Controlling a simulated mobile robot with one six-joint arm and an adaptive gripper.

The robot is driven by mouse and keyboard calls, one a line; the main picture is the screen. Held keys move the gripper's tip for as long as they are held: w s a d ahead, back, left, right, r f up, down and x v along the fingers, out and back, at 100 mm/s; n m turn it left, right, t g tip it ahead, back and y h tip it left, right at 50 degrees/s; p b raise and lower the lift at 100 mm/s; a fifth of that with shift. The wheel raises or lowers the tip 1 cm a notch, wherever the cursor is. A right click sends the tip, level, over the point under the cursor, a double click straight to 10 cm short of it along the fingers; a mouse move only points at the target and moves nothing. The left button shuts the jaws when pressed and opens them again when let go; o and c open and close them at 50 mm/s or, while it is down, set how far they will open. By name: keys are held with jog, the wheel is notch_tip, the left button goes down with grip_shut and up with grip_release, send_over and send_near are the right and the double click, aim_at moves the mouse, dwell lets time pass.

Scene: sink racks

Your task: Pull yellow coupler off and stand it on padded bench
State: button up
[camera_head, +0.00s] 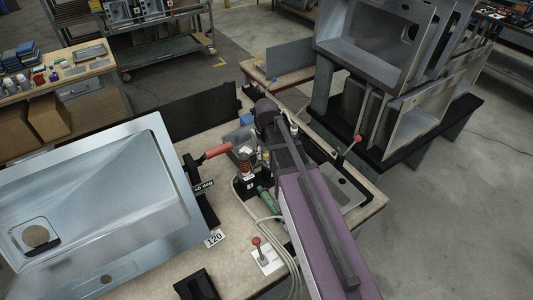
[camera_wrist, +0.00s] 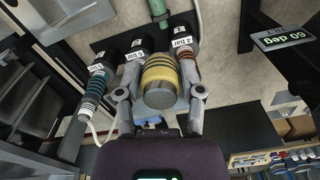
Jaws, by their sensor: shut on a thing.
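The yellow coupler (camera_wrist: 160,75) is a ribbed yellow band with a grey round end, in the middle of the wrist view. My gripper (camera_wrist: 160,93) is shut on it, one finger on each side. Behind it is a row of dark outlet blocks with white pressure labels (camera_wrist: 137,48). I cannot tell whether the coupler is still seated on its outlet. In the head view my arm hides the gripper and the yellow coupler. The bench (camera_head: 150,255) has a beige top.
A teal-banded coupler (camera_wrist: 90,90) is on the left of the row and a red-banded one (camera_wrist: 186,60) is close on the right. Pale hoses (camera_head: 272,228) run over the bench edge. A steel sink (camera_head: 120,190) covers much of the left.

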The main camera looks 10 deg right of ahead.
jog(key=shift+r, duration=0.15)
jog(key=shift+r, duration=0.2)
grip_shut()
jog(key=shift+f, duration=0.1)
notch_tip(320, 180, down, 7)
jog(key=b, duration=0.7)
jog(key=shift+s+f, duration=0.1)
jog(key=shift+s, duration=0.05)
